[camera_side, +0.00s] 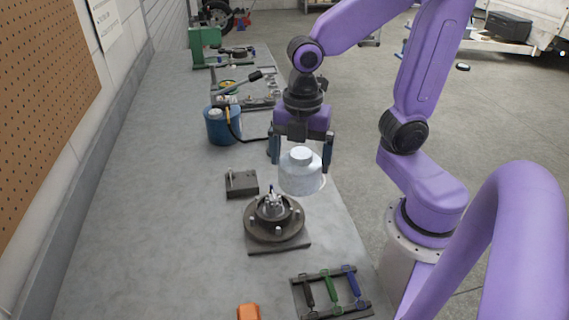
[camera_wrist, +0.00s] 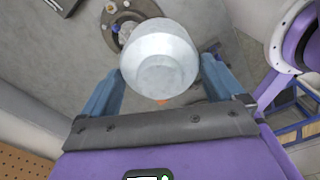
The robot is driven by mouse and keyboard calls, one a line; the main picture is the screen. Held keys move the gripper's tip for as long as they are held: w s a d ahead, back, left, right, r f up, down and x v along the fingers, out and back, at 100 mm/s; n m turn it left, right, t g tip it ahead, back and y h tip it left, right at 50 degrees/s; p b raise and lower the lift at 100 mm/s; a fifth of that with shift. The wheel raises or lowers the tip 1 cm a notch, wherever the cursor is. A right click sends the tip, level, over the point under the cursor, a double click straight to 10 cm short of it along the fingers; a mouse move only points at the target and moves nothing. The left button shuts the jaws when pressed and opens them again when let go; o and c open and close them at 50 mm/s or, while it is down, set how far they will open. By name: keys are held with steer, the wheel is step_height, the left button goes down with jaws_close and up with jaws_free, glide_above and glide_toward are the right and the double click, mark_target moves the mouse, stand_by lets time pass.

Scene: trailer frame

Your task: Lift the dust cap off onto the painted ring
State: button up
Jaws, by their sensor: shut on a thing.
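The dust cap (camera_side: 300,175) is a pale grey-white stepped cylinder, raised above the bench behind the hub in the side view. My gripper (camera_side: 301,160) is shut on the dust cap, one blue finger on each side. The cap also fills the middle of the wrist view (camera_wrist: 160,58), between the fingers (camera_wrist: 163,72). The wheel hub (camera_side: 258,228) is a dark round flange with studs on a square plate, its centre bare; part of it shows behind the cap in the wrist view (camera_wrist: 108,22). A pale curved edge shows right of the cap; I cannot tell whether it is the painted ring.
A small dark block with a pin (camera_side: 241,184) lies left behind the hub. A blue canister (camera_side: 222,128) and a tool tray (camera_side: 262,92) stand farther back. A rack of coloured-handled tools (camera_side: 331,291) and an orange object (camera_side: 248,312) are in front. The bench's left side is clear.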

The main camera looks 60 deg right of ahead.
mark_target(320, 162)
steer(key=s+d+r, duration=0.2)
steer(key=s+r, duration=0.1)
steer(key=s, duration=0.4)
steer(key=w+m, duration=0.1)
steer(key=w+f+m, duration=0.1)
steer(key=w+m, duration=0.2)
steer(key=shift+d+f, duration=0.25)
steer(key=shift+f, duration=0.05)
steer(key=w+d+f+m, duration=0.6)
steer(key=d+m, duration=0.1)
steer(key=d, duration=0.1)
steer(key=w+d+f+m, duration=0.5)
steer(key=d+m, duration=0.2)
steer(key=d, duration=0.1)
steer(key=shift+w+f, duration=0.15)
steer(key=shift+f, duration=3.5)
steer(key=o, duration=0.7)
steer(key=shift+f, duration=0.15)
steer(key=shift+c, duration=0.2)
steer(key=shift+o, duration=0.2)
